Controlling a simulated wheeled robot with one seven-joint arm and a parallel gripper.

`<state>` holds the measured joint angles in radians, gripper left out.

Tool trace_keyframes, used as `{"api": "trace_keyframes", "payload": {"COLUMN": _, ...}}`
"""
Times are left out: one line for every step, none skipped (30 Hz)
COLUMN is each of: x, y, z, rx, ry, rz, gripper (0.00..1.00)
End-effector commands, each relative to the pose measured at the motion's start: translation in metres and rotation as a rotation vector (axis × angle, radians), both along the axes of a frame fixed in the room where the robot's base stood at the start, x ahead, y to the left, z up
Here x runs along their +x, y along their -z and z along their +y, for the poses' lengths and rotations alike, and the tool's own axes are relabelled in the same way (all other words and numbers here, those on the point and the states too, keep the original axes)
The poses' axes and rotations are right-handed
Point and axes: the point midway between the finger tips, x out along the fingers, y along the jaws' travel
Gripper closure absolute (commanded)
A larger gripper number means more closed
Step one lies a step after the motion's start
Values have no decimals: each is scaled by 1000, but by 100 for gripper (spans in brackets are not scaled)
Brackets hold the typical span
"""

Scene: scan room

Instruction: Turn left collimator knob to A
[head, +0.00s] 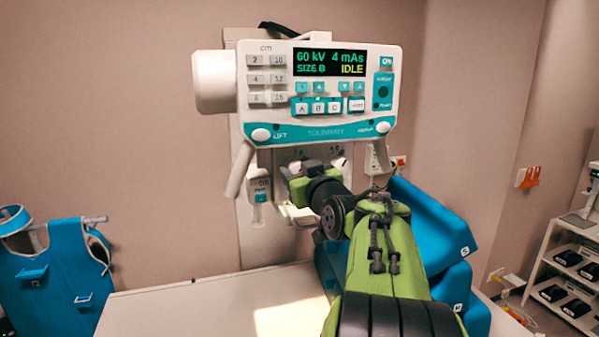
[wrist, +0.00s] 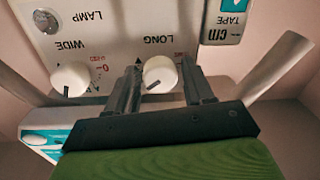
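The left collimator knob (wrist: 160,73) is round and white, under the upside-down label LONG in the wrist view. A short dark pointer line on it points to the lower left of that picture. My gripper (wrist: 160,78) has one dark finger on each side of this knob. The left finger is very close to it and a thin gap shows at the right finger; I cannot tell if either touches. Scale letters around this knob are mostly hidden. The other knob (wrist: 70,78), labelled WIDE, is left of the fingers. In the head view my gripper (head: 291,178) is below the console.
The console (head: 320,95) reads 60 kV, 4 mAs, SIZE B, IDLE. Grey handles hang on both sides, the left one (head: 240,170) near my gripper. The tape unit (head: 260,187) hangs left. Blue cushions (head: 430,225) stand right of my arm. The white table (head: 190,305) is below.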

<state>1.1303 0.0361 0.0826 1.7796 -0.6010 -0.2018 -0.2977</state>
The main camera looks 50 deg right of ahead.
Motion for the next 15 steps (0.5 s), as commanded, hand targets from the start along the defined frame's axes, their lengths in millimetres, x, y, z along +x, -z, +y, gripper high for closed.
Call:
{"api": "trace_keyframes", "payload": {"x": 0, "y": 0, "z": 0, "rx": 0, "ry": 0, "rz": 0, "gripper": 56}}
{"api": "trace_keyframes", "payload": {"x": 0, "y": 0, "z": 0, "rx": 0, "ry": 0, "rz": 0, "gripper": 61}}
{"api": "trace_keyframes", "payload": {"x": 0, "y": 0, "z": 0, "rx": 0, "ry": 0, "rz": 0, "gripper": 67}}
{"api": "trace_keyframes", "payload": {"x": 0, "y": 0, "z": 0, "rx": 0, "ry": 0, "rz": 0, "gripper": 71}}
{"api": "trace_keyframes", "payload": {"x": 0, "y": 0, "z": 0, "rx": 0, "ry": 0, "rz": 0, "gripper": 76}}
{"api": "trace_keyframes", "payload": {"x": 0, "y": 0, "z": 0, "rx": 0, "ry": 0, "rz": 0, "gripper": 82}}
{"api": "trace_keyframes", "payload": {"x": 0, "y": 0, "z": 0, "rx": 0, "ry": 0, "rz": 0, "gripper": 87}}
{"api": "trace_keyframes", "payload": {"x": 0, "y": 0, "z": 0, "rx": 0, "ry": 0, "rz": 0, "gripper": 91}}
{"api": "trace_keyframes", "payload": {"x": 0, "y": 0, "z": 0, "rx": 0, "ry": 0, "rz": 0, "gripper": 92}}
{"api": "trace_keyframes", "payload": {"x": 0, "y": 0, "z": 0, "rx": 0, "ry": 0, "rz": 0, "gripper": 92}}
{"api": "trace_keyframes", "payload": {"x": 0, "y": 0, "z": 0, "rx": -2, "ry": 0, "rz": 1, "gripper": 92}}
{"api": "trace_keyframes", "payload": {"x": 0, "y": 0, "z": 0, "rx": -4, "ry": 0, "rz": 2, "gripper": 92}}
{"api": "trace_keyframes", "payload": {"x": 0, "y": 1, "z": 0, "rx": -6, "ry": -1, "rz": 3, "gripper": 92}}
{"api": "trace_keyframes", "payload": {"x": 0, "y": 1, "z": 0, "rx": -11, "ry": -1, "rz": 5, "gripper": 92}}
{"api": "trace_keyframes", "payload": {"x": 0, "y": 1, "z": 0, "rx": -18, "ry": -1, "rz": 9, "gripper": 92}}
